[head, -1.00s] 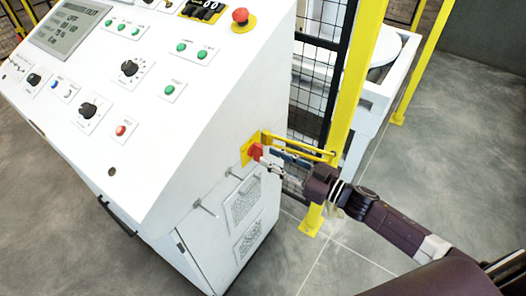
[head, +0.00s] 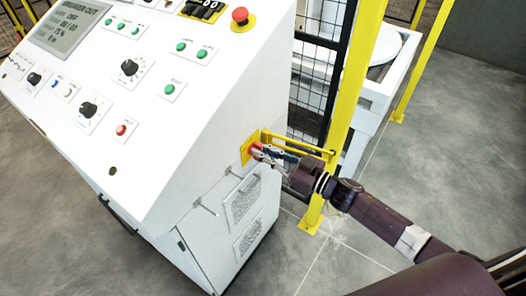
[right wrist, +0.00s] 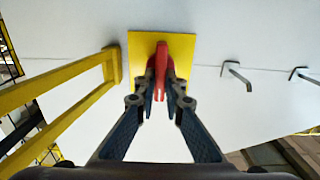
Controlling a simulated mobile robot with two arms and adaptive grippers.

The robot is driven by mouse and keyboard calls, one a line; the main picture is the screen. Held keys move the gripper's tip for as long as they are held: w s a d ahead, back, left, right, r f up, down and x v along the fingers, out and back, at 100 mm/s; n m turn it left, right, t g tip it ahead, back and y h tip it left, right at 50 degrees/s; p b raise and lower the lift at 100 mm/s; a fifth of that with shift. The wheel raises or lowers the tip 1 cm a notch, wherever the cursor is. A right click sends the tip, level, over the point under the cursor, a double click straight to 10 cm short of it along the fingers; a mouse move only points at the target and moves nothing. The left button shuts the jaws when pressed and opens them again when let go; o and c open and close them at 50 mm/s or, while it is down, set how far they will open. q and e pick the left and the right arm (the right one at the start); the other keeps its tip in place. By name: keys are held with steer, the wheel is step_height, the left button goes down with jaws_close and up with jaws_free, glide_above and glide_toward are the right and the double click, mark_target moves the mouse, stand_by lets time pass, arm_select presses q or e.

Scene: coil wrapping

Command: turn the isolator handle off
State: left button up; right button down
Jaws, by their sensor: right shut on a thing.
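The red isolator handle (right wrist: 161,62) stands on a yellow plate (right wrist: 140,45) on the side of the white cabinet. In the right wrist view the handle points up and down the picture. My right gripper (right wrist: 160,88) is shut on the handle, one finger on each side of it. In the head view the right gripper (head: 264,152) reaches the red handle (head: 256,148) from the right and partly covers it; the yellow plate (head: 246,152) shows behind. My left gripper is not in view.
A yellow guard bar (head: 300,146) sticks out beside the handle, close to my right gripper. A yellow post (head: 346,95) and black mesh stand behind. Metal hooks (right wrist: 236,75) are to the right of the plate. The control panel (head: 120,80) tops the white cabinet.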

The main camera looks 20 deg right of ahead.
stand_by(0.3)
steer(key=n+b, duration=0.1)
steer(key=n, duration=0.5)
steer(key=f+n+b, duration=0.1)
steer(key=n+b, duration=0.1)
steer(key=n, duration=0.4)
steer(key=n+b, duration=0.2)
steer(key=n, duration=0.3)
steer(key=shift+s+a+f+n, duration=0.15)
steer(key=shift+s+a+n, duration=0.2)
steer(key=shift+a+n, duration=0.05)
stand_by(0.4)
steer(key=c, duration=2)
jaws_free()
steer(key=v, duration=1.2)
